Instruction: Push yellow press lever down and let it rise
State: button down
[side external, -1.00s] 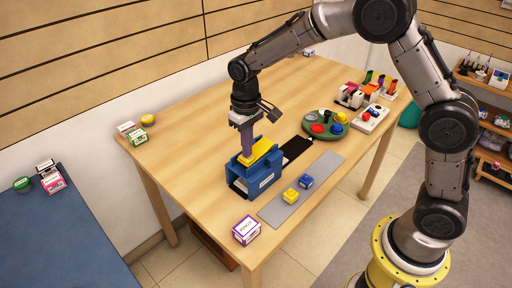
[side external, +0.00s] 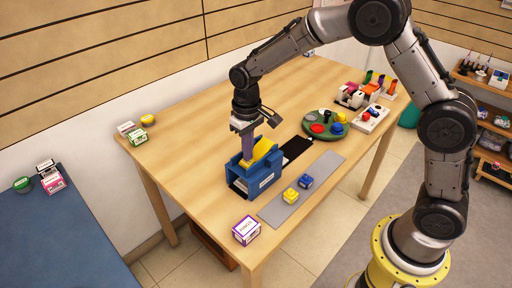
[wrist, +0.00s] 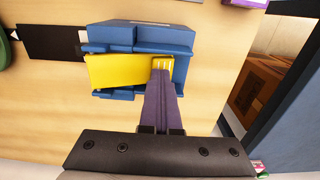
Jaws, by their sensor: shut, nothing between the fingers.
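The blue press (side external: 264,183) stands on the wooden table, with its yellow lever (side external: 264,149) on top. In the wrist view the yellow lever (wrist: 118,72) lies across the blue press (wrist: 140,37). My gripper (side external: 246,163) is shut and empty, pointing down, with its purple fingers against the lever's near end. The lever slopes down toward the fingers. In the wrist view the fingertips (wrist: 162,66) overlap the lever's right end and hide part of it.
A black strip (side external: 296,148) runs behind the press. A grey mat (side external: 322,171) in front holds a yellow block (side external: 291,195) and a blue block (side external: 306,181). A purple-white box (side external: 246,230) sits at the front edge. A green round tray (side external: 322,134) stands to the right.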

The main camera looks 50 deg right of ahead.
jog(key=shift+f, duration=0.1)
dwell(0.3)
notch_tip(320, 180, up, 9)
jog(key=shift+a+f, duration=0.2)
jog(key=shift+a, duration=0.1)
dwell(0.8)
notch_tip(320, 180, up, 8)
jog(key=t, duration=0.2)
send_over(260, 159)
jog(key=s+d+r+t, duration=0.25)
jog(key=s+r, duration=0.35)
jog(key=s, duration=0.3)
jog(key=s+d+f, duration=0.1)
jog(key=s+f, duration=0.2)
jog(key=s, duration=0.5)
jog(key=s+d+f+t, duration=0.1)
jog(key=s+f, duration=0.2)
jog(key=s, duration=0.4)
jog(key=shift+s+d+f, duration=0.15)
jog(key=shift+s+f, duration=0.1)
jog(key=shift+s, duration=0.15)
